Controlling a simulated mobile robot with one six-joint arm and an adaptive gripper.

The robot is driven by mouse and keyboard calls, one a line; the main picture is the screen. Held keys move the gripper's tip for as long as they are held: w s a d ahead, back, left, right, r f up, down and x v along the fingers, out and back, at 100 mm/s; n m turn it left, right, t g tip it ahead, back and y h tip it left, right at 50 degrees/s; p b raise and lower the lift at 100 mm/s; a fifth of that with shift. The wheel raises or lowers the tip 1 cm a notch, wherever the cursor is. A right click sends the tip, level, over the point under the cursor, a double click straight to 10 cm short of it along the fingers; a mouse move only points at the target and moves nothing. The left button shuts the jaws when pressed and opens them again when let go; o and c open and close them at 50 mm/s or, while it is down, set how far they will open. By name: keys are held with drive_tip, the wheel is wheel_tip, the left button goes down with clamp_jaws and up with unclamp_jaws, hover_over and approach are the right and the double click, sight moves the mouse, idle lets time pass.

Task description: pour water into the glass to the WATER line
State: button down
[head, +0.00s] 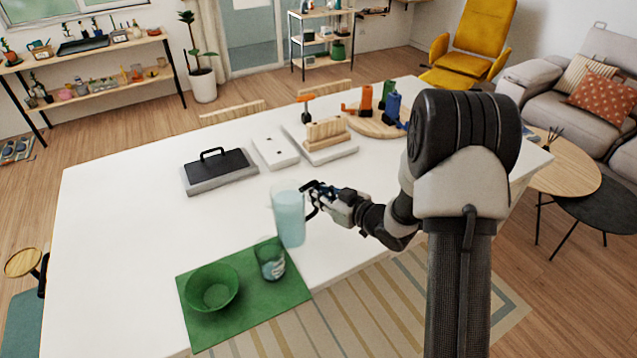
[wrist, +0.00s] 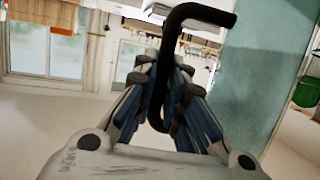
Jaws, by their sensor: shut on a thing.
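A pitcher (head: 290,219) of pale blue water stands nearly upright in the head view, beside the glass; I cannot tell whether its base touches the table. My gripper (head: 310,192) is shut on its dark handle. In the wrist view the fingers (wrist: 172,92) close around the black handle (wrist: 200,14), with the blue pitcher body (wrist: 255,75) to the right. The glass (head: 270,258) stands upright on the green mat (head: 245,318), below and left of the pitcher. Pale marks show low on it; its WATER line and any water level are too small to read.
A green bowl (head: 211,289) sits on the mat, left of the glass. The white table (head: 120,225) is clear at left.

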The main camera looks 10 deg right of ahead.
drive_tip(key=r+n+b, duration=0.3)
drive_tip(key=d+r+n+b, duration=0.1)
drive_tip(key=n+b, duration=0.1)
drive_tip(key=shift+s+r+t+h, duration=0.15)
drive_tip(key=shift+r+t+h, duration=0.05)
drive_tip(key=shift+t+h, duration=0.2)
idle(0.5)
drive_tip(key=shift+r, duration=0.1)
drive_tip(key=shift+s+a+r+n+b, duration=0.15)
drive_tip(key=shift+n+b, duration=0.35)
drive_tip(key=shift+b, duration=0.75)
drive_tip(key=shift+r, duration=0.15)
